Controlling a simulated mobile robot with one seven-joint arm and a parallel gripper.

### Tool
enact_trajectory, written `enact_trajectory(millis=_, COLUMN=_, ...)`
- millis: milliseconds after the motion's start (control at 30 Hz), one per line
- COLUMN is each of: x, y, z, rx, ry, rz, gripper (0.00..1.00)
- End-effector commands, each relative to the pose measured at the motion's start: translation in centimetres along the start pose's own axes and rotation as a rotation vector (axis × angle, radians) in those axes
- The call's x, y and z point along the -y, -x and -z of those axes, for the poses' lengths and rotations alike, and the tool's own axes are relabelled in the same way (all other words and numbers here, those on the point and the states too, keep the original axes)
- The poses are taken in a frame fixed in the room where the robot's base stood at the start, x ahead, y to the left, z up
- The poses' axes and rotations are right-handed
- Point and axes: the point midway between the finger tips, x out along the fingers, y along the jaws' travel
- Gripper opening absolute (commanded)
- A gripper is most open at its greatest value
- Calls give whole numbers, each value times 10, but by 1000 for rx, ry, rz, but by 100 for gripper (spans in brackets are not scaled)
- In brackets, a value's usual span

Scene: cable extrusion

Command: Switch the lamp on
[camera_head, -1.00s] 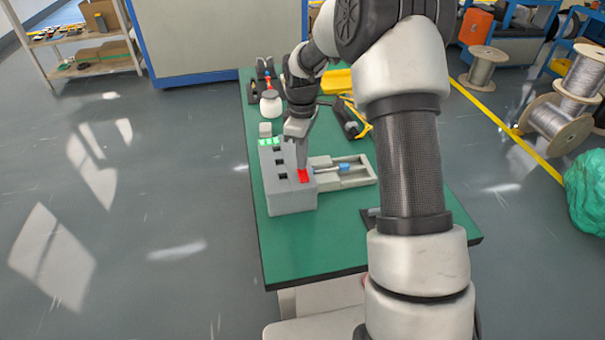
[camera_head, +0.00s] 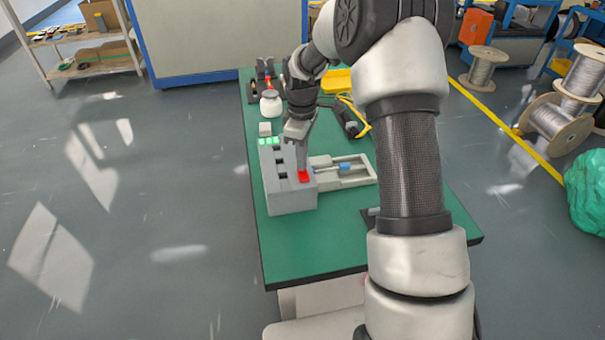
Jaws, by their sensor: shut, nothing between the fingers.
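A grey box (camera_head: 291,200) stands on the green table, with dark slots in its top. A bright red switch-like piece (camera_head: 304,177) sits at its near right corner. Bright green patches (camera_head: 269,142) are at its far end; I cannot tell whether these are the lamp. My gripper (camera_head: 302,166) points down at the box top, shut and empty, with its tips right at the far edge of the red piece. Whether the tips touch it is too small to tell.
A pale frame with a blue part (camera_head: 344,168) adjoins the box on the right. A white-topped jar (camera_head: 270,103), a small pale block (camera_head: 265,129) and a black-and-yellow tool (camera_head: 350,120) are behind. The green table (camera_head: 310,248) is clear in front. My arm hides its right side.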

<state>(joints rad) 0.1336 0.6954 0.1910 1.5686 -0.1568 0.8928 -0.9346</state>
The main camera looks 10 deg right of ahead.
Motion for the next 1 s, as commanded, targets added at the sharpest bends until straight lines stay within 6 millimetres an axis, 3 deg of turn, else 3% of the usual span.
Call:
enact_trajectory(millis=667, x=0, y=-9, z=0, rx=1, ry=0, rz=1, gripper=0)
enact_trajectory(millis=1000, x=0, y=14, z=0, rx=0, ry=0, rz=1, gripper=0)
